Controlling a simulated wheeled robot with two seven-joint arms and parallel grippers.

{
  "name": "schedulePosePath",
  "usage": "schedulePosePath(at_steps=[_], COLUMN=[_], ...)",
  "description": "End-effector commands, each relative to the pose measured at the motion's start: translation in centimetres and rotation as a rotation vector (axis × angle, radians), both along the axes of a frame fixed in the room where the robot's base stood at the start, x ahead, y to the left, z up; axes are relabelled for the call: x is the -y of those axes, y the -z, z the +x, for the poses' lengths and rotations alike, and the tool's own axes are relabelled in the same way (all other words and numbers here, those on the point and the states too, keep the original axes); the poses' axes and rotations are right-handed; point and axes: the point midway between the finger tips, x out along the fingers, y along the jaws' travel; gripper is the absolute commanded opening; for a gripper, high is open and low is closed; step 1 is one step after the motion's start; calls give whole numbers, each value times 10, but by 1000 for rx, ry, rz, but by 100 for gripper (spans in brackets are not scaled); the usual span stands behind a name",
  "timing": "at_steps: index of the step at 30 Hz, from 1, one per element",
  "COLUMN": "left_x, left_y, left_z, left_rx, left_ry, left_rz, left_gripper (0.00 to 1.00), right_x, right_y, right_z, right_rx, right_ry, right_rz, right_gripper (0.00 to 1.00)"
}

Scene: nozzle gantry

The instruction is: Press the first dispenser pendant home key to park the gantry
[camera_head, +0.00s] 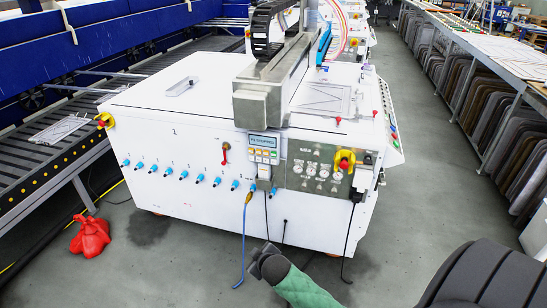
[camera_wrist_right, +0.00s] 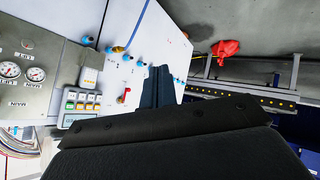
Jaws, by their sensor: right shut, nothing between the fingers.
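The pendant (camera_head: 264,148) is a small panel with a lit screen above rows of coloured keys. It is on the front of the white dispenser cabinet (camera_head: 190,145) marked 1. My right gripper (camera_head: 266,257) is shut and empty, in front of and below the pendant, apart from the cabinet. Its dark fingers (camera_wrist_right: 159,82) show together in the wrist view. My left gripper is not in view.
A gauge panel (camera_head: 317,168) with a red and yellow emergency stop (camera_head: 345,160) is right of the pendant. A red handle (camera_head: 225,153) and several blue fittings line the cabinet front. A blue hose (camera_head: 243,240) hangs below. Red bags (camera_head: 90,236) lie on the floor.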

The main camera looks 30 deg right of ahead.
Motion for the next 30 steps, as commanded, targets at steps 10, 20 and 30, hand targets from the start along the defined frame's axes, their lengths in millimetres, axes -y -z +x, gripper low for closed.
schedulePosePath(at_steps=[10,20,30], left_x=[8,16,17], left_y=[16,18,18], left_z=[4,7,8], left_rx=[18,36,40], left_ry=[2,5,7], left_rz=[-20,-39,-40], left_gripper=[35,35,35], right_x=[118,181,186], right_y=[-68,-126,-131], right_z=[143,203,207], right_rx=[365,550,565], right_ry=[-93,-156,-163], right_rz=[-229,-357,-368], right_gripper=[0,0,0])
